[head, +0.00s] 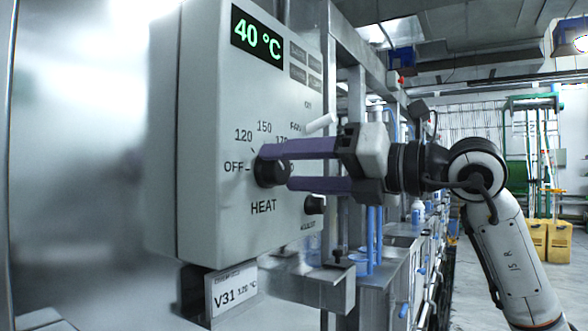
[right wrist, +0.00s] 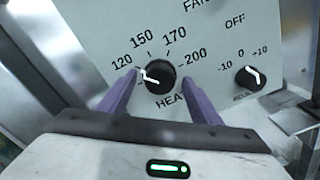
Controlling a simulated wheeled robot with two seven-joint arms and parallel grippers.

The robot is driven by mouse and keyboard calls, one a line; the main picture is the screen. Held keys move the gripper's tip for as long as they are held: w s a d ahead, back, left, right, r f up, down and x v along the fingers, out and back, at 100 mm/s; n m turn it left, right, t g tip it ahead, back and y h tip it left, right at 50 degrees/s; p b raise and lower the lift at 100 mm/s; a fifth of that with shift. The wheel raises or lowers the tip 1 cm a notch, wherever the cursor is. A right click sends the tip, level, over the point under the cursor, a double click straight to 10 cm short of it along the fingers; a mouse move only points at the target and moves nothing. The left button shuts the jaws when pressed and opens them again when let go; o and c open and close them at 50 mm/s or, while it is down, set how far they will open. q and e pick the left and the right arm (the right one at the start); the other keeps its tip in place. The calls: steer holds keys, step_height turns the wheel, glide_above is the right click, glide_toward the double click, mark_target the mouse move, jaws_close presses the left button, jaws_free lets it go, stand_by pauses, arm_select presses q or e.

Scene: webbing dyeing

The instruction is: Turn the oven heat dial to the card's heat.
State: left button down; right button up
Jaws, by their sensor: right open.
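The black heat dial (head: 270,173) is on the grey control box, with OFF, 120, 150 and 170 readable around it. In the right wrist view the dial (right wrist: 160,78) has a white pointer toward the upper left, near the 120 side; its exact setting is hard to tell. The card (head: 232,292) below the box reads V31 and what looks like 170 °C. My right gripper (head: 277,167) is open, its purple fingers on either side of the dial. In the right wrist view the fingers (right wrist: 161,80) show gaps to the dial. My left gripper is not in view.
The green display (head: 257,40) reads 40 °C. A white fan switch (head: 320,123) sits just above my right fingers. A smaller dial (head: 315,204) is below them; the right wrist view shows it (right wrist: 248,78) marked -10, 0, +10. A metal frame stands right of the box.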

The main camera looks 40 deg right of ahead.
steer(key=b+v, duration=0.3)
steer(key=v, duration=0.7)
steer(key=shift+s, duration=0.1)
stand_by(0.3)
